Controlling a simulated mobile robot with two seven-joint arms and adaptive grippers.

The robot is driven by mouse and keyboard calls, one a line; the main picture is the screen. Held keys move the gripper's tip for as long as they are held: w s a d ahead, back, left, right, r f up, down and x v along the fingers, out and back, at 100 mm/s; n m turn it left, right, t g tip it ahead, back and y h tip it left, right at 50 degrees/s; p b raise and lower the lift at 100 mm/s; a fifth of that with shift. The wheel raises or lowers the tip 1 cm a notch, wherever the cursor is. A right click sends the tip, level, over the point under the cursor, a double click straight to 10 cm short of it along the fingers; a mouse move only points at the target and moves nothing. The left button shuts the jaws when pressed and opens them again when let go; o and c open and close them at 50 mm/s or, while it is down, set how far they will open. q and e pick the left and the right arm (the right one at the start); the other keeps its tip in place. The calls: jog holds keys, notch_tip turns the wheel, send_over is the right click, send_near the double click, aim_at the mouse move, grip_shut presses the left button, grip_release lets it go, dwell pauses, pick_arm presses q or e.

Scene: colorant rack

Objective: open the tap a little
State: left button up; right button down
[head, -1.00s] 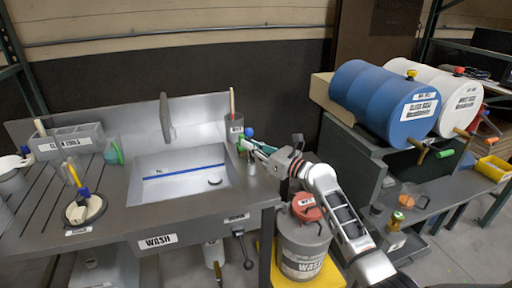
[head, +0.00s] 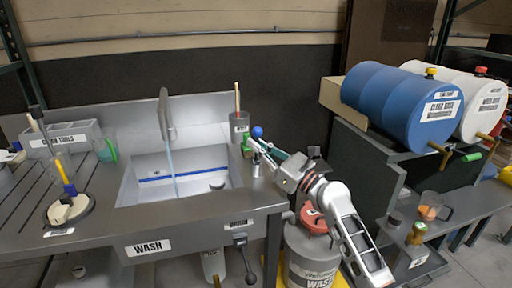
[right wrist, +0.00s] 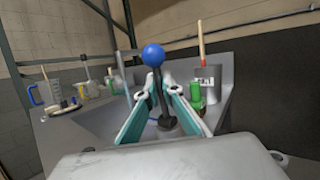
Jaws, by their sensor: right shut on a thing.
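The tap's lever is a dark stick with a blue ball knob (head: 257,132), standing at the right rear of the sink. It also shows in the right wrist view, where the knob (right wrist: 153,56) rises above the fingers. My right gripper (head: 262,149) is shut on the lever, its fingers on both sides of the dark stick below the knob. The grey spout (head: 166,112) stands at the back of the sink (head: 130,188). A thin stream of water (head: 173,172) runs from it into the basin. My left gripper is not in view.
A grey pot with a wooden-handled tool (head: 239,122) and a green object (head: 247,148) stand close behind the lever. A clean-tools holder (head: 62,140) is at the left. Blue (head: 400,103) and white (head: 486,100) drums lie at the right.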

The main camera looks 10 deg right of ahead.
jog(key=c, duration=2.2)
grip_release()
jog(key=shift+r, duration=0.15)
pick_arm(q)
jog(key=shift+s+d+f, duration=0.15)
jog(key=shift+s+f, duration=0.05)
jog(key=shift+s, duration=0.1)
pick_arm(e)
jog(key=v, duration=1.2)
jog(key=shift+d, duration=0.1)
